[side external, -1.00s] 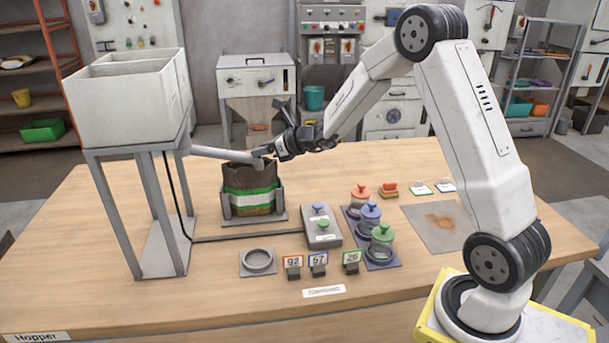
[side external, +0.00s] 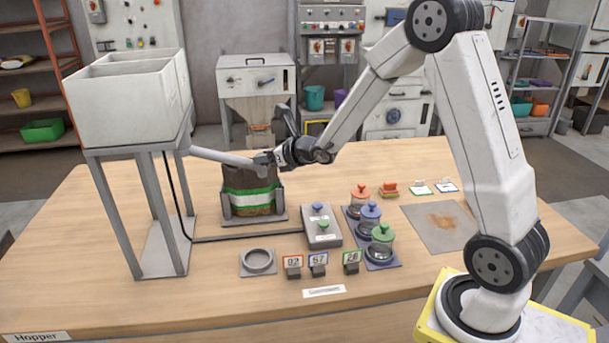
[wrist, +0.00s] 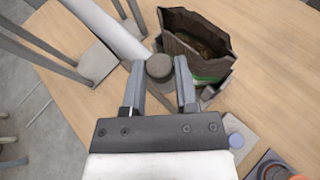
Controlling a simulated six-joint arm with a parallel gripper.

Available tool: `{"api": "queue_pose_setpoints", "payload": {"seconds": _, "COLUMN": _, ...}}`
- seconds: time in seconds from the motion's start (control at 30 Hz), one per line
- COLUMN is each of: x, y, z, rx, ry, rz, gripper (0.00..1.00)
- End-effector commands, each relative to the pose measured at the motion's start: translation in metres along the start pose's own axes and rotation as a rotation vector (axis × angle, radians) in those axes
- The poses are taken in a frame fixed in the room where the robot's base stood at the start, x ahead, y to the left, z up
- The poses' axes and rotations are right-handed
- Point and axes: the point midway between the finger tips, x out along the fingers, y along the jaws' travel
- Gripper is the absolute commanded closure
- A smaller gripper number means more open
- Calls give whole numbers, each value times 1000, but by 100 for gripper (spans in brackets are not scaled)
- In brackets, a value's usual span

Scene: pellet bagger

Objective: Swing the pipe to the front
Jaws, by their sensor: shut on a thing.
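The pale grey pipe (side external: 225,156) runs out from the white hopper (side external: 128,105) on its metal stand. My gripper (side external: 268,158) is at the pipe's free end, in front of the upper part of the brown bag (side external: 249,175). In the wrist view, the pipe (wrist: 105,27) ends in a dark round knob (wrist: 160,67). My gripper's fingers (wrist: 160,80) stand on both sides of this knob, shut on it. The open bag (wrist: 197,42) with brown contents is beside the pipe end, to its right.
The bag stands in a grey holder (side external: 281,213). A button box (side external: 320,232), lidded jars (side external: 380,240), number tags (side external: 318,265) and a ring (side external: 258,261) are on the table. The table's front left (side external: 80,275) is clear.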

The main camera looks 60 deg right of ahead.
Motion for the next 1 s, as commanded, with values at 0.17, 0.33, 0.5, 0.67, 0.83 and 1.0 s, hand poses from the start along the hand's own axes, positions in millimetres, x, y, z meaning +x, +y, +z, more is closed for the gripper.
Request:
{"api": "queue_pose_setpoints", "payload": {"seconds": 0.17, "x": 0, "y": 0, "z": 1, "rx": 1, "ry": -2, "rz": 0, "gripper": 100}}
{"api": "queue_pose_setpoints", "payload": {"seconds": 0.33, "x": 0, "y": 0, "z": 1, "rx": 1, "ry": -2, "rz": 0, "gripper": 40}}
{"api": "queue_pose_setpoints", "payload": {"seconds": 0.5, "x": 0, "y": 0, "z": 0, "rx": 0, "ry": -1, "rz": 0, "gripper": 27}}
{"api": "queue_pose_setpoints", "payload": {"seconds": 0.67, "x": 0, "y": 0, "z": 0, "rx": 0, "ry": -1, "rz": 0, "gripper": 27}}
{"api": "queue_pose_setpoints", "payload": {"seconds": 0.83, "x": -3, "y": 0, "z": 0, "rx": 0, "ry": -1, "rz": 0, "gripper": 27}}
{"api": "queue_pose_setpoints", "payload": {"seconds": 1.0, "x": -12, "y": 0, "z": 1, "rx": 1, "ry": -2, "rz": 0, "gripper": 27}}
